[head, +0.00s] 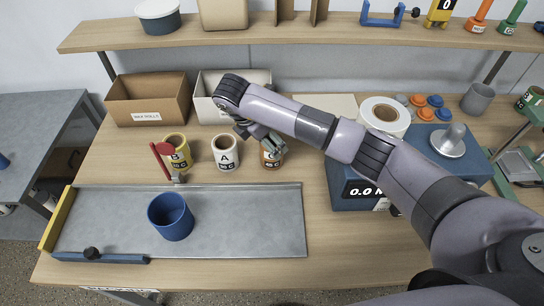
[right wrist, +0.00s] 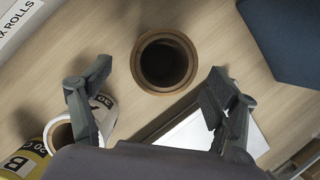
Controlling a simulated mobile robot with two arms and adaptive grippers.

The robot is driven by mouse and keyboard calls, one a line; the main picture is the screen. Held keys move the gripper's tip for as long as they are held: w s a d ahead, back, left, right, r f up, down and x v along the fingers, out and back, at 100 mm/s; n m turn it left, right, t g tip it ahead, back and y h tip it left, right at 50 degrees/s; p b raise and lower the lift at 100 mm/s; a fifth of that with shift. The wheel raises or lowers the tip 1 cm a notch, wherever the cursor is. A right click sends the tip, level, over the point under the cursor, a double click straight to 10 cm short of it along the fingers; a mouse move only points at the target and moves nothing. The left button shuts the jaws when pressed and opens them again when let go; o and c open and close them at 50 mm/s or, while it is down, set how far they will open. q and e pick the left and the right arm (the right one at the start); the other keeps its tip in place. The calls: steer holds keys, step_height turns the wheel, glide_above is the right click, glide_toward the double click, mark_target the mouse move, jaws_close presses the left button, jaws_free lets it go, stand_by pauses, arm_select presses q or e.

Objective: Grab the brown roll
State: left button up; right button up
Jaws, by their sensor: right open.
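The brown roll (right wrist: 146,82) stands upright on the table in the right wrist view, its dark hollow core seen from above. In the head view it is the orange-brown roll marked C (head: 270,161), partly hidden by my right gripper (head: 262,143). In the wrist view my right gripper (right wrist: 158,82) is open and empty, its fingers spread on either side of and short of the roll. A white roll marked A (head: 226,160) and a yellow roll marked B (head: 176,158) stand to its left. My left gripper is out of view.
A metal tray (head: 255,225) with a blue cup (head: 171,217) lies in front. A brown box (head: 147,103) and a white box (head: 205,112) stand behind the rolls. A shelf (head: 230,38) runs above.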

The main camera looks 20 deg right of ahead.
steer(key=b+x, duration=0.1)
steer(key=x, duration=0.2)
steer(key=b+x, duration=0.2)
steer(key=x, duration=0.1)
steer(key=shift+w+d, duration=0.1)
steer(key=shift+d, duration=0.4)
steer(key=shift+r, duration=0.1)
steer(key=shift+c, duration=0.6)
steer(key=c, duration=1.2)
